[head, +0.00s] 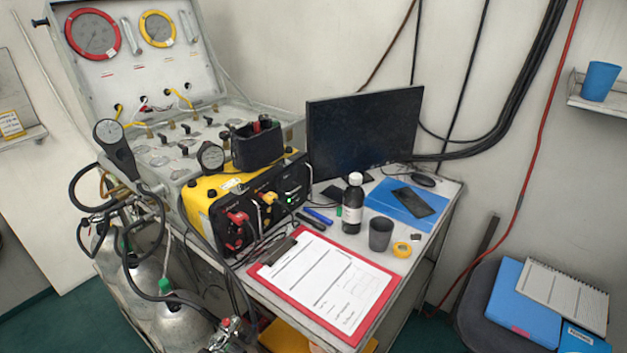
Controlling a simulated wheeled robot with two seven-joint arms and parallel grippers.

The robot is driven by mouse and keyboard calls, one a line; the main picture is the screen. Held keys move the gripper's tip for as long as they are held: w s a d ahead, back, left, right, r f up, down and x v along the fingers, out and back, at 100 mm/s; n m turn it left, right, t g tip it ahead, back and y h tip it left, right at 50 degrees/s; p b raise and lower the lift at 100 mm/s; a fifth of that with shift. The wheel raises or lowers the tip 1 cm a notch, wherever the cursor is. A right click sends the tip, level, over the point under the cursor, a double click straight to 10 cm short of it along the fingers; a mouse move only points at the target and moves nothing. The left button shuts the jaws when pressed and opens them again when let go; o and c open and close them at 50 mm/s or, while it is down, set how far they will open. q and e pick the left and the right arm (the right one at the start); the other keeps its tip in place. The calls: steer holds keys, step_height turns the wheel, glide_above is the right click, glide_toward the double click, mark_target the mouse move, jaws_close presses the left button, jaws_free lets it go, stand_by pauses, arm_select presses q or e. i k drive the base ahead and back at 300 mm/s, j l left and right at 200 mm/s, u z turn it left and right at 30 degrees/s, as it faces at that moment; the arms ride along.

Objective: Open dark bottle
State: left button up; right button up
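The dark bottle (352,205) stands upright on the table, in front of the monitor. It has a pale cap (355,179) on top and a white label on its side. A dark grey cup (380,234) stands just right of it, apart from it. Neither of my grippers shows in the head view.
A red clipboard (264,272) with paper lies at the table's front. A blue folder (385,197) with a dark device, a yellow tape roll (402,250) and pens (318,216) lie near the bottle. The monitor (362,130) stands behind; a yellow-black unit (205,205) stands left.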

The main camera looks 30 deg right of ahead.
mark_target(354, 195)
steer(key=l+z, duration=0.2)
steer(key=l, duration=0.45)
steer(key=i+l+z, duration=0.2)
steer(key=l, duration=0.45)
steer(key=k, duration=0.05)
